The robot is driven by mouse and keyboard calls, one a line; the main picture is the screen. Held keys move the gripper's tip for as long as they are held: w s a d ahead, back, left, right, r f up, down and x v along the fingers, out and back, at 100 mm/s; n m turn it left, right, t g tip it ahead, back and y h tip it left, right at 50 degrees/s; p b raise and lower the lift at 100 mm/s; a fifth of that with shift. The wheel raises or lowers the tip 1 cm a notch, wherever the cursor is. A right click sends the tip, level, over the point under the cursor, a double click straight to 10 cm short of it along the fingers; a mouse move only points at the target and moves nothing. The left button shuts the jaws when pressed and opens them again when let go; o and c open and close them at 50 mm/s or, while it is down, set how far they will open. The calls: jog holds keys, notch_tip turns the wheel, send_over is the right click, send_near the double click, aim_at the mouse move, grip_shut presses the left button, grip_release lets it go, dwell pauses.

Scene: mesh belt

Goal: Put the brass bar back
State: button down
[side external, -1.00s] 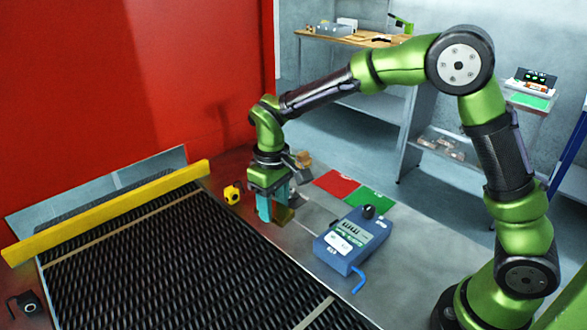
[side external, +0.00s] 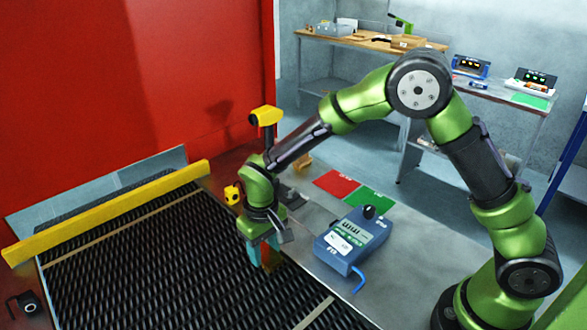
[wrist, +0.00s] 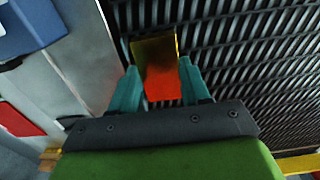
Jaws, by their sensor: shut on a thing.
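My gripper (side external: 268,252), with teal fingers, is shut on the brass bar (side external: 274,260) at the right edge of the black mesh belt (side external: 150,265). In the wrist view the bar (wrist: 156,46) sits between the two fingers of my gripper (wrist: 159,72). Its far part is yellow brass and its near part looks orange-red. The mesh of the belt (wrist: 255,75) lies beneath and to the right of it. I cannot tell whether the bar touches the belt. My arm partly hides the bar in the side view.
A yellow rail (side external: 110,212) crosses the far end of the belt. A blue meter box (side external: 350,238) with a knob stands on the grey table to the right. Red (side external: 336,182) and green (side external: 369,200) patches lie behind it. A small yellow device (side external: 233,194) is near the red wall.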

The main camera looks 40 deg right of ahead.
jog(key=shift+f, duration=0.45)
jog(key=c, duration=0.5)
grip_release()
jog(key=shift+f, duration=0.15)
notch_tip(320, 180, up, 11)
notch_tip(320, 180, up, 7)
jog(key=t+y, duration=0.1)
jog(key=t, duration=0.1)
send_over(265, 253)
jog(key=s+d, duration=0.3)
jog(key=d, duration=0.1)
jog(key=s+d+r+m+t, duration=0.1)
jog(key=s+d+r, duration=0.1)
jog(key=s, duration=0.3)
jog(key=s+d+r+m+t, duration=0.1)
jog(key=s+d+r+t, duration=0.1)
jog(key=s+d, duration=0.2)
jog(key=s+d+r+m+t+y, duration=0.1)
jog(key=s+d+r+m+t, duration=0.1)
jog(key=s, duration=0.4)
jog(key=shift+d, duration=0.5)
